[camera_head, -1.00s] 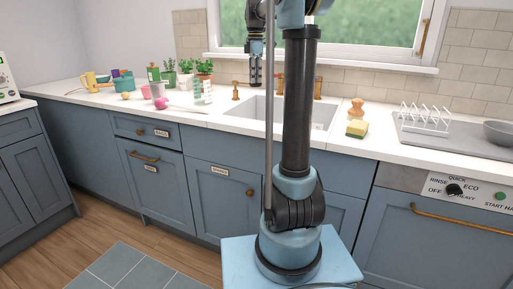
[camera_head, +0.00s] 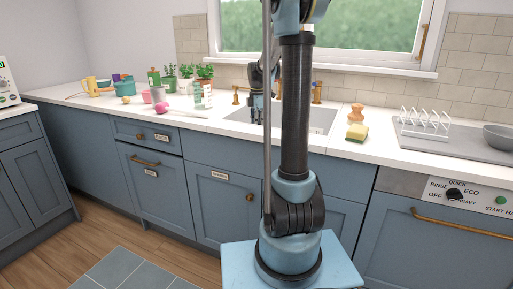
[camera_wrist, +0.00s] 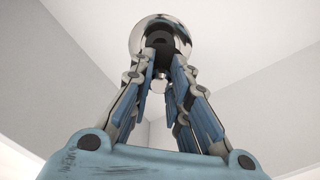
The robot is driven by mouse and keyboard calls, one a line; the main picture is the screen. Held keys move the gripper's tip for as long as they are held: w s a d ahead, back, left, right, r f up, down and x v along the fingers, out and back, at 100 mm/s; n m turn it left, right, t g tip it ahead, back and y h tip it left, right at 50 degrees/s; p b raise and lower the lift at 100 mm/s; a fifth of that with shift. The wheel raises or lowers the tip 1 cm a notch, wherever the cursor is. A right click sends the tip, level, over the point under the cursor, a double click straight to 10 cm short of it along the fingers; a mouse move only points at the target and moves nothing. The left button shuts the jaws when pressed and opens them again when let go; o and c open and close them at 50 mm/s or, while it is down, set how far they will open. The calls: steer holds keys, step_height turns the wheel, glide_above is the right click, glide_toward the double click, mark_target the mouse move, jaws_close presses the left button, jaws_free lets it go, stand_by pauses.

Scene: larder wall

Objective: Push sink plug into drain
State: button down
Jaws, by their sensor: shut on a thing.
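The sink (camera_head: 318,115) is a pale basin set into the counter under the window. My gripper (camera_head: 257,112) points down into its left part, beside my arm column. In the wrist view my gripper (camera_wrist: 163,55) has its fingers closed together around a shiny chrome piece, which looks like the sink plug (camera_wrist: 141,32). It has a rounded chrome face and a dark middle. A small chrome knob shows between the fingers. The drain cannot be told apart in either view, so I cannot tell whether the plug touches it.
Brass taps (camera_head: 316,92) stand behind the sink. A sponge (camera_head: 357,133) and a wooden-coloured brush (camera_head: 356,113) lie to its right, before a dish rack (camera_head: 425,124). Pots, cups and plants (camera_head: 204,76) crowd the counter to the left. Pale sink walls surround my gripper in the wrist view.

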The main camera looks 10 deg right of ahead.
steer(key=shift+f, duration=3.95)
steer(key=c, duration=1.5)
jaws_free()
steer(key=shift+c, duration=0.2)
step_height(320, 180, up, 12)
steer(key=shift+r, duration=0.1)
